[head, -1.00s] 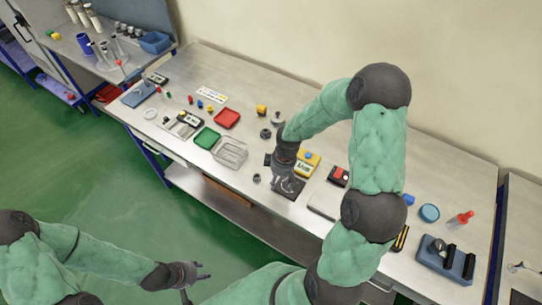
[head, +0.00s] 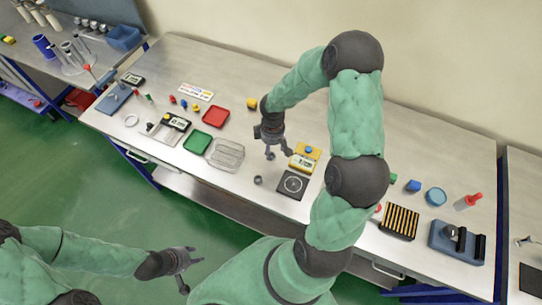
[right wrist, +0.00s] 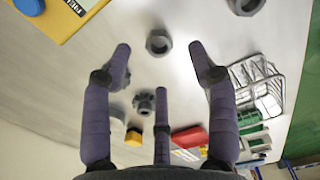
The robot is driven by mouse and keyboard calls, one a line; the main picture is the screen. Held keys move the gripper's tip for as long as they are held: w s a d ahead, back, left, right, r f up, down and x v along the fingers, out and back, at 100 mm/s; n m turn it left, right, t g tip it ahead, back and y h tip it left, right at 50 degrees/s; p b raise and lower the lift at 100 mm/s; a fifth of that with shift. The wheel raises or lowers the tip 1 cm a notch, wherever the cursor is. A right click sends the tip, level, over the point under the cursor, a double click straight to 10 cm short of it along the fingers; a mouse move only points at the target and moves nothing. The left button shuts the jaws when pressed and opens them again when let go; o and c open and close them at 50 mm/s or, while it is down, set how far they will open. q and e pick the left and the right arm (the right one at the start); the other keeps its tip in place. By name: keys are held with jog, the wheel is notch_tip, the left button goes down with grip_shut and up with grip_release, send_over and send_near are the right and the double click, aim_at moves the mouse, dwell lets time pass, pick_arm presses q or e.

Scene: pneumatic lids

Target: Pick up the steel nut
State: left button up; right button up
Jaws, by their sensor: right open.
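A grey hex nut (right wrist: 158,43) lies flat on the bench in the right wrist view, just beyond the fingertips and roughly midway between the two outer fingers. In the head view my right gripper (head: 271,148) hides its place. A second grey nut-like ring (right wrist: 245,6) is cut by the top edge of the wrist view; it shows in the head view (head: 258,180) beside the black square plate. I cannot tell for sure which is the steel one. My right gripper is open, empty and above the bench. My left gripper (head: 192,270) is open and empty, off the bench over the floor.
A dark knob-like part (right wrist: 144,102) and a yellow block (right wrist: 133,137) lie near the right fingers. A yellow device (head: 302,162), a black plate (head: 292,184), a wire tray (head: 226,154), a red tray (head: 216,116) and a green tray (head: 197,141) surround the spot.

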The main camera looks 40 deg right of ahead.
aim_at(272, 155)
jog(key=shift+w+f, duration=0.15)
jog(key=shift+f, duration=0.45)
jog(key=f, duration=0.4)
jog(key=shift+w+d+f, duration=0.1)
jog(key=shift+w+f, duration=0.2)
jog(key=shift+f, duration=0.1)
grip_shut()
